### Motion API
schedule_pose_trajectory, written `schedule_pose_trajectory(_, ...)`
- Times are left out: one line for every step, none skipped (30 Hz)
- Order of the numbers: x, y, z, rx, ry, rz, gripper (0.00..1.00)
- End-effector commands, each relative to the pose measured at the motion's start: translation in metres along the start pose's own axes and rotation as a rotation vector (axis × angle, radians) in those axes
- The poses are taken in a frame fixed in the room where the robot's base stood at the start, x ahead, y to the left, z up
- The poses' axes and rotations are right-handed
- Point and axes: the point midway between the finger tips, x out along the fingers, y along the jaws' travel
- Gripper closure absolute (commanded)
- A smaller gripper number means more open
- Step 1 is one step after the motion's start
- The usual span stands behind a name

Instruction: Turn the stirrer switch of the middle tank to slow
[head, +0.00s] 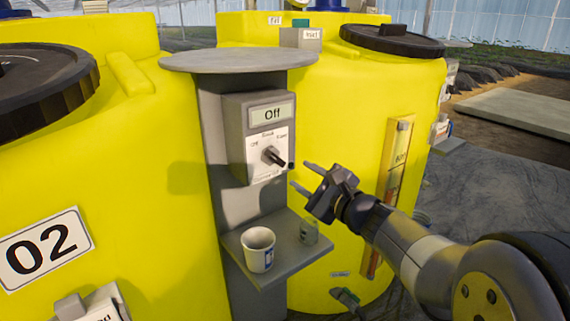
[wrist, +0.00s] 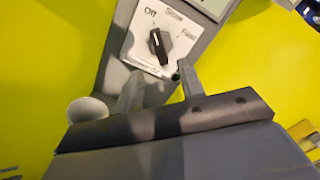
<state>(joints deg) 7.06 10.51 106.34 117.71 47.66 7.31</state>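The stirrer switch (head: 272,156) is a black knob on a pale plate, on a grey box (head: 236,140) between two yellow tanks. The display (head: 271,114) above it reads "Off". In the wrist view the knob (wrist: 159,46) sits below the labels Off, Slow and Fast, its white mark toward Off. My gripper (head: 299,175) is to the right of the knob in the head view, fingers apart and empty. In the wrist view my gripper's fingertips (wrist: 158,74) are just below the knob, with no clear contact. The left tank (head: 150,170) bears the number 02.
A shelf (head: 270,275) below the switch box holds a white cup (head: 257,252) and a small greenish jar (head: 308,232). A round grey plate (head: 238,60) overhangs the box. A level gauge (head: 397,160) stands on the right tank.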

Motion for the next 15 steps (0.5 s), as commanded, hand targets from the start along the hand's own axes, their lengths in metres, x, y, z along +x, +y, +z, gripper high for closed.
schedule_pose_trajectory(0.007, 0.001, 0.001, 0.001, -0.002, 0.003, 0.62)
schedule_pose_trajectory(0.011, 0.001, 0.001, 0.0, -0.002, 0.004, 0.62)
schedule_pose_trajectory(0.018, 0.001, 0.001, -0.001, -0.002, 0.005, 0.62)
schedule_pose_trajectory(0.024, 0.002, 0.001, 0.0, -0.002, 0.006, 0.62)
schedule_pose_trajectory(0.029, 0.001, 0.001, 0.0, -0.003, 0.005, 0.62)
schedule_pose_trajectory(0.037, 0.001, 0.001, 0.0, -0.001, 0.006, 0.62)
schedule_pose_trajectory(0.044, 0.002, 0.001, 0.0, -0.003, 0.006, 0.62)
schedule_pose_trajectory(0.049, 0.002, 0.001, 0.0, -0.002, 0.006, 0.62)
schedule_pose_trajectory(0.057, 0.002, 0.001, 0.0, -0.001, 0.006, 0.62)
schedule_pose_trajectory(0.063, 0.002, 0.001, -0.001, -0.002, 0.006, 0.62)
schedule_pose_trajectory(0.068, 0.002, 0.001, -0.001, -0.002, 0.006, 0.62)
schedule_pose_trajectory(0.074, 0.002, 0.001, -0.001, -0.001, 0.006, 0.62)
schedule_pose_trajectory(0.079, 0.002, 0.001, -0.001, -0.001, 0.006, 0.62)
schedule_pose_trajectory(0.083, 0.002, 0.001, -0.001, -0.001, 0.005, 0.62)
schedule_pose_trajectory(0.088, 0.001, 0.001, -0.001, -0.001, 0.005, 0.62)
